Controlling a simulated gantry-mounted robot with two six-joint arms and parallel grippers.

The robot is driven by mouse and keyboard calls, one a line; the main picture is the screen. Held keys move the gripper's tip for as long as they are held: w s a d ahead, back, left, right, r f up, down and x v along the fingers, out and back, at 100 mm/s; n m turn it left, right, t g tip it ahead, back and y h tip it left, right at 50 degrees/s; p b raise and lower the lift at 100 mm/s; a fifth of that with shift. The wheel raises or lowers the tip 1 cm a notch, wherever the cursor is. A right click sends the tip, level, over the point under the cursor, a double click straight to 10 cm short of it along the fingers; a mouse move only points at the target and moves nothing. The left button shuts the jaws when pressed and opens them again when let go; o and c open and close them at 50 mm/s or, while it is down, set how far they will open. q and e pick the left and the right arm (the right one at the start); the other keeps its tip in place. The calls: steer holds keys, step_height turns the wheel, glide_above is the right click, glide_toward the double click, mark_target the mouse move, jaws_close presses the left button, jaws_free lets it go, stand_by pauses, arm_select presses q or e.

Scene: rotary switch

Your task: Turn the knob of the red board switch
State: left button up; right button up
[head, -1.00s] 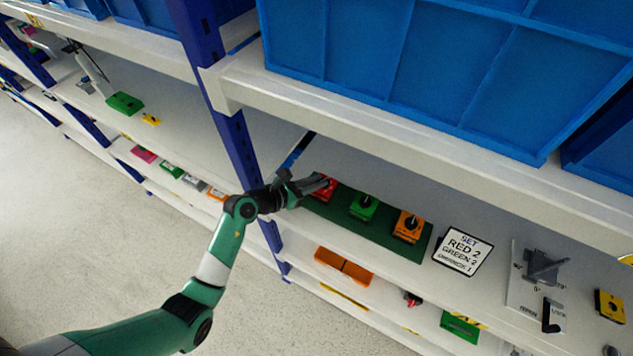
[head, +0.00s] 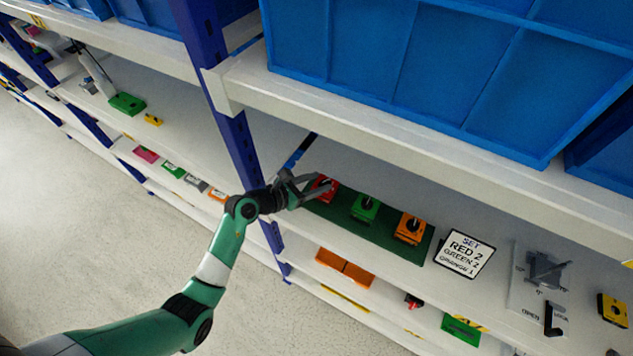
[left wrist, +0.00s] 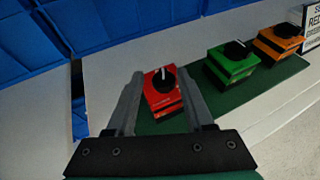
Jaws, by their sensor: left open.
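The red board switch (left wrist: 163,101) has a black knob (left wrist: 160,76) with a white pointer line, and stands on a dark green mat (left wrist: 225,115). In the head view the red switch (head: 324,188) is at the left end of the mat, partly behind my gripper. My left gripper (head: 316,187) is open at the red switch. In the left wrist view its fingers (left wrist: 160,85) lie left and right of the switch, with nothing gripped. I cannot tell whether a finger touches it. My right gripper is not in view.
A green switch (head: 365,208) and an orange switch (head: 411,228) stand to the right on the mat. A sign (head: 464,253) reads "SET RED 2 GREEN 2 ORANGE 1". A blue post (head: 232,140) stands close to my left wrist, and a white shelf (head: 400,115) hangs above.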

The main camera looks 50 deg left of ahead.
arm_select(q)
steer(key=shift+s+r, duration=0.15)
steer(key=shift+s, duration=0.1)
steer(key=p+v, duration=0.2)
steer(key=v, duration=0.9)
